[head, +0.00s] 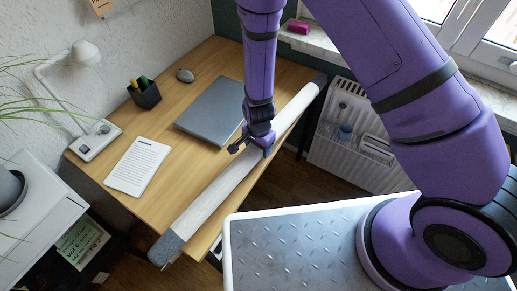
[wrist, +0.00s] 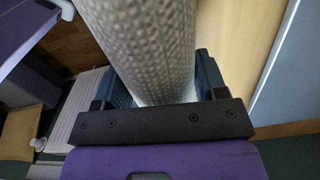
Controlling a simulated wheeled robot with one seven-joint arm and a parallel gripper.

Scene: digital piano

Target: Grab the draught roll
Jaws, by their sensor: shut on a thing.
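The draught roll (head: 218,188) is a long whitish roll with grey ends, running diagonally along the front edge of the desk (head: 185,124) in the head view. Its near grey end reaches past the desk corner. My gripper (head: 262,149) is around the roll, right of its middle, and shut on it. In the wrist view the textured roll (wrist: 145,50) passes between the two dark blue fingers, which press its sides. I cannot tell whether the roll rests on the desk or is slightly raised.
A closed laptop (head: 212,108) lies just behind the roll. A sheet of paper (head: 138,167), a pen holder (head: 145,94), a mouse (head: 185,75) and a white lamp (head: 85,54) are on the desk. A radiator (head: 350,135) stands under the windowsill at the right.

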